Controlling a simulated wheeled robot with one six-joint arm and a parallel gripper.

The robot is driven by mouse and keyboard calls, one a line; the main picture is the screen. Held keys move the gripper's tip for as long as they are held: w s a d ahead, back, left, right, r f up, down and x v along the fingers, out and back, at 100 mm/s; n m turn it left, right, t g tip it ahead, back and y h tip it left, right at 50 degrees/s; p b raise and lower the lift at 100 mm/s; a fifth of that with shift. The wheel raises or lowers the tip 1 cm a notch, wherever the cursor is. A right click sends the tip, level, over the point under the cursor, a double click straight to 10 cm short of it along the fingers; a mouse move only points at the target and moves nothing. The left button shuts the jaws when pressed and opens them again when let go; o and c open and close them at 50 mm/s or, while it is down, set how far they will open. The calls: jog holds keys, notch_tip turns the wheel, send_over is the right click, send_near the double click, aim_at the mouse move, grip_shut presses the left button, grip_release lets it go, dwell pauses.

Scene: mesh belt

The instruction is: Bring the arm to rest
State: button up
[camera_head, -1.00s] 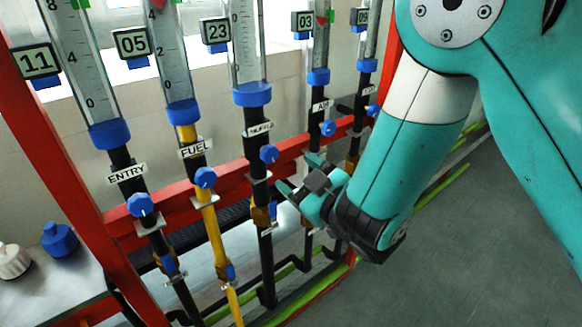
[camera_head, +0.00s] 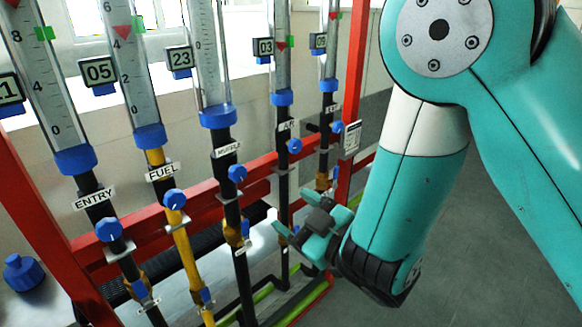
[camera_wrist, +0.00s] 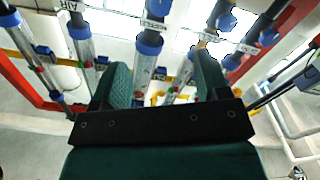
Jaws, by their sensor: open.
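My teal arm comes in from the upper right of the head view. My gripper (camera_head: 290,240) hangs in front of the red rack, near the lower ends of the pipes. It is open and I see nothing held in it. In the wrist view its two teal fingers (camera_wrist: 160,85) stand apart with pipes and gauge tubes beyond them. I cannot tell the exact gap between the gripper and the nearest pipe.
Gauge tubes with blue collars stand over valves with blue knobs, including the ENTRY knob (camera_head: 109,230) and FUEL knob (camera_head: 174,199). A red frame (camera_head: 95,262) carries them. A blue cap (camera_head: 22,272) sits at left. Grey floor (camera_head: 480,260) at right is clear.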

jog(key=d+m+g+h+b, duration=0.2)
jog(key=d+m+g+h, duration=0.2)
jog(key=d+m+h, duration=0.35)
jog(key=s+d+r+g, duration=0.1)
jog(key=s+r+g, duration=0.1)
jog(key=s, duration=0.4)
jog(key=s+d+r+n+g, duration=0.1)
jog(key=s+d+r+g, duration=0.1)
jog(key=s+g, duration=0.2)
jog(key=s+d+r+g, duration=0.1)
jog(key=s+g, duration=0.2)
jog(key=s, duration=0.6)
jog(key=shift+s+d+r+b, duration=0.2)
jog(key=shift+d+r+b, duration=0.15)
jog(key=shift+r+b, duration=0.05)
